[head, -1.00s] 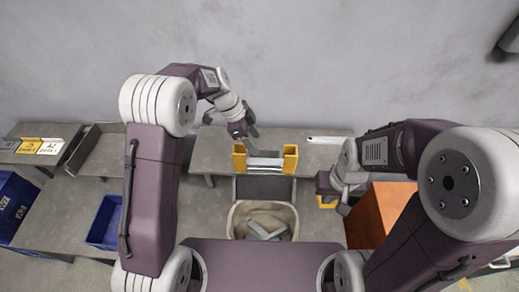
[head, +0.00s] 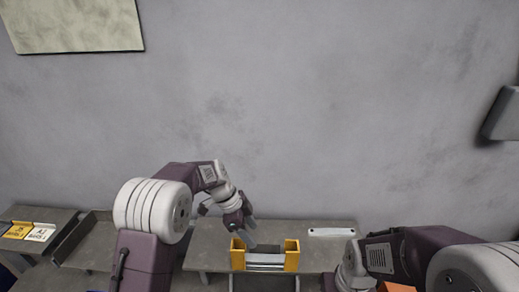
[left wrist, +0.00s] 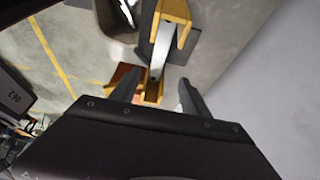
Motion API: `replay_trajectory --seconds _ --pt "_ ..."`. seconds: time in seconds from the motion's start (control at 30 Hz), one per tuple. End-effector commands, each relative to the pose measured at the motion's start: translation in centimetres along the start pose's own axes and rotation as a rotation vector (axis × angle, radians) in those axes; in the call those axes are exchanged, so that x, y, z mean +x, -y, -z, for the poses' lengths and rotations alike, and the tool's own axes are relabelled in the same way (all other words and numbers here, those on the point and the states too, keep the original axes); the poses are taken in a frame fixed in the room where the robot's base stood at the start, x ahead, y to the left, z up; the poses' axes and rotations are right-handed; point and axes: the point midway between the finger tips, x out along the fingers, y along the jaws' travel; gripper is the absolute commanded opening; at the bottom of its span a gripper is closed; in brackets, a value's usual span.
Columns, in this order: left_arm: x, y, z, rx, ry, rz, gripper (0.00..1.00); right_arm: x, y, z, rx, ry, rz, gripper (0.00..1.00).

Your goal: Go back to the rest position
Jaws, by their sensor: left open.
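My left gripper (head: 248,232) hangs in the middle of the head view, at the upper left of a yellow holder (head: 291,255). Its jaws are open, and the left wrist view shows the two dark fingers (left wrist: 158,92) spread apart with nothing held between them. The holder has two yellow end pieces with pale metal bracket parts (head: 265,260) lying between them. The left wrist view shows the yellow holder (left wrist: 174,10) beyond the fingers. My right arm stands at lower right in the head view, and its fingers are below the picture edge.
A grey bench (head: 212,256) runs along a plain wall. A pale flat strip (head: 331,232) lies on it to the right. An orange box (head: 396,287) barely shows at lower right.

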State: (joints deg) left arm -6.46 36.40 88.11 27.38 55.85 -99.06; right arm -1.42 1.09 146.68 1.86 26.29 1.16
Motion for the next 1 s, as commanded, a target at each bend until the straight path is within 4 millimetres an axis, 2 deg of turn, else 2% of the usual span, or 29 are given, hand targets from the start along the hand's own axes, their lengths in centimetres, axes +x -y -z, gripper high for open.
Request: replay_trajectory --seconds 0.1,0.13,0.2,0.27,0.37,0.5,0.63,0.7,0.8,1.0 --pt "-2.8 0.6 0.6 0.009 -0.006 0.060 0.54 0.0 0.0 0.0 0.000 0.000 0.000 0.00" --pt "-3.7 0.1 0.5 0.007 -0.005 0.068 0.54 0.0 0.0 0.0 0.000 0.000 0.000 0.00" --pt "-5.3 -2.5 -0.6 -0.003 0.028 0.070 0.54 0.0 0.0 0.0 0.000 0.000 0.000 0.00" --pt "-5.9 -5.0 -2.3 -0.084 0.072 0.076 0.54 0.0 0.0 0.0 0.000 0.000 0.000 0.00" --pt "-6.1 -9.3 -5.3 -0.323 0.150 0.104 0.54 0.0 0.0 0.0 0.000 0.000 0.000 0.00" --pt "-5.1 -15.4 -9.4 -0.740 0.237 0.177 0.54 0.0 0.0 0.0 0.000 0.000 0.000 0.00" --pt "-3.7 -19.3 -12.0 -1.096 0.274 0.249 0.54 0.0 0.0 0.0 0.000 0.000 0.000 0.00" --pt "-3.1 -20.3 -12.8 -1.255 0.276 0.284 0.54 0.0 0.0 0.0 0.000 0.000 0.000 0.00" --pt "-3.0 -19.8 -13.1 -1.420 0.244 0.345 0.54 0.0 0.0 0.0 0.000 0.000 0.000 0.00" --pt "-3.1 -19.4 -13.1 -1.551 0.212 0.378 0.54 0.0 0.0 0.0 0.000 0.000 0.000 0.00"
